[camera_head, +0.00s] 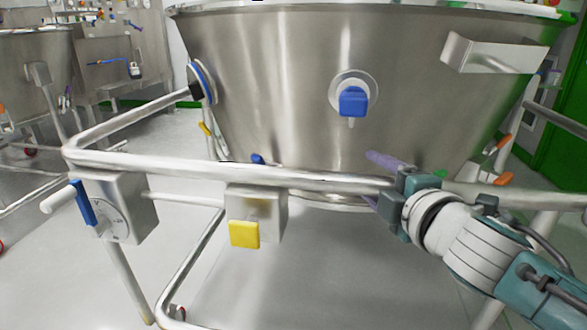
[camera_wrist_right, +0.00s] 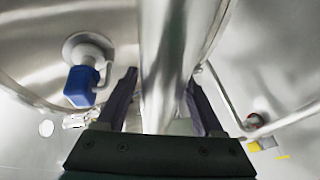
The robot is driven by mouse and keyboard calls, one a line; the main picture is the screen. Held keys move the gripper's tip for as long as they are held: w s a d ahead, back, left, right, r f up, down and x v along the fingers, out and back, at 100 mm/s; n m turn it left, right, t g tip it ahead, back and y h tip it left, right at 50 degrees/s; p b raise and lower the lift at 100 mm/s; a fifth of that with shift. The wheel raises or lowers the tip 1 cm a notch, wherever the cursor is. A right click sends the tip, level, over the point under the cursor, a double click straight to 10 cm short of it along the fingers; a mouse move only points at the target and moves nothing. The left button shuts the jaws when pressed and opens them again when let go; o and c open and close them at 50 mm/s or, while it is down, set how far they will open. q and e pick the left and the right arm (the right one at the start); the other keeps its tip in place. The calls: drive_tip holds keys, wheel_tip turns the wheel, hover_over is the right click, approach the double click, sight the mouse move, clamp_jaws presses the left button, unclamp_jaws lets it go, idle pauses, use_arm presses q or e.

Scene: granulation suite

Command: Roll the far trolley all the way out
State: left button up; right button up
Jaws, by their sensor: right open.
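A large steel bowl trolley fills the head view: a conical bowl (camera_head: 285,95) in a tubular frame with a long front rail (camera_head: 230,170). My right gripper (camera_head: 374,180) is at this rail, right of its middle, with one dark purple finger above it and one below. In the right wrist view the rail (camera_wrist_right: 165,60) runs between the two open fingers of the gripper (camera_wrist_right: 161,82). The jaws are not closed on it; whether a finger touches it I cannot tell. My left gripper is not in view.
A grey box with a dial (camera_head: 115,205) and blue lever and a box with a yellow tab (camera_head: 244,234) hang under the rail. A blue-handled valve (camera_head: 353,100) sits on the bowl. A second steel vessel (camera_head: 35,70) stands back left. Pale floor (camera_head: 185,135) shows between them.

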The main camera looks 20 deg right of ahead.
clamp_jaws()
idle(0.5)
idle(0.9)
